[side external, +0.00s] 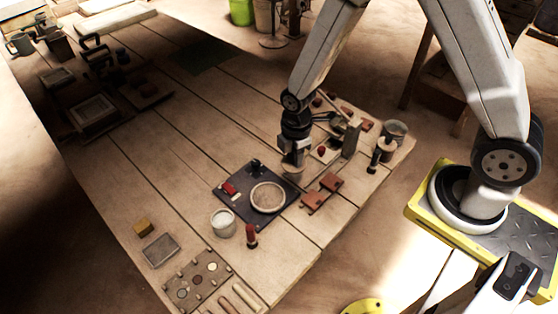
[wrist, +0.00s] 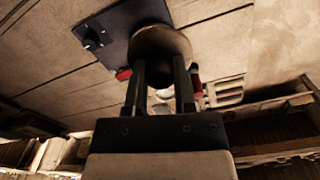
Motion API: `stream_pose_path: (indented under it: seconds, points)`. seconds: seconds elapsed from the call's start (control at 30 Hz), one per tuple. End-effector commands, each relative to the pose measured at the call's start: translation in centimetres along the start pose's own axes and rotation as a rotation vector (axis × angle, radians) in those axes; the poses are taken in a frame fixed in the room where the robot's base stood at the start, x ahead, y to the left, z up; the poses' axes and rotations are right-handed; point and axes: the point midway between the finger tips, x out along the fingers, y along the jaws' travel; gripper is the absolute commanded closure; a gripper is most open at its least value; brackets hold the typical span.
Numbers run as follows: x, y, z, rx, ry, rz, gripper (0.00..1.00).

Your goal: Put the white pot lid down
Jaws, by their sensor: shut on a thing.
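My gripper (side external: 293,158) is over the far right edge of the dark board, with its fingers pointing down. In the wrist view my gripper (wrist: 160,72) is shut on the pot lid (wrist: 160,43), a round, shaded, pale brown shape at the fingertips. In the side view the lid (side external: 292,169) is small and partly hidden by the gripper. I cannot tell whether it touches anything below. The white pot (side external: 222,224) stands on the table at the board's near left edge, apart from the lid.
The dark board (side external: 235,203) carries a round pale plate (side external: 268,197), a red part (side external: 229,188) and a black knob (side external: 256,166). A red-handled tool (side external: 252,235) stands in front. Brown-red blocks (side external: 322,192) lie to the right. Bare planks lie left of the board.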

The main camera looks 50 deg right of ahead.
Motion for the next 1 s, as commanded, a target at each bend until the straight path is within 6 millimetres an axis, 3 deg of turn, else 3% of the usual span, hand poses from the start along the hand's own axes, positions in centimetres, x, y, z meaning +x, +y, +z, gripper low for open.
stream_pose_path:
  seconds: [0.2, 0.4, 0.6, 1.0]
  points:
    - [1.1, 1.9, 4.8, 0.006, 0.0, 0.0, 1.0]
    - [1.7, 2.7, 7.6, 0.002, 0.0, 0.0, 1.0]
    - [1.9, 2.9, 8.6, -0.001, 0.0, 0.002, 1.0]
    - [2.5, 4.3, 8.3, -0.001, 0.0, 0.002, 1.0]
